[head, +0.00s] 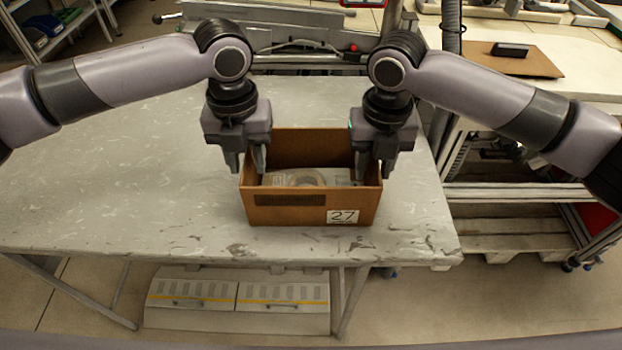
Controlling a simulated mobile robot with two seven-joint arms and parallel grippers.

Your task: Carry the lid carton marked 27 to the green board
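The brown carton marked 27 (300,215) stands open-topped near the front edge of the grey table, its white number label facing me. A round tape reel (300,178) and other grey contents lie inside. My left gripper (246,170) is at the carton's left wall, its fingers apart, one outside and one over the inside. My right gripper (376,172) is at the right wall in the same way, fingers apart. Whether any finger touches the walls I cannot tell. I see no green board in this view.
The worn grey table (130,190) is clear to the left of the carton. At the right, a pale bench (580,60) bears a brown board (480,58) with a dark block (510,50). A gap with a pallet (520,235) lies below it.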

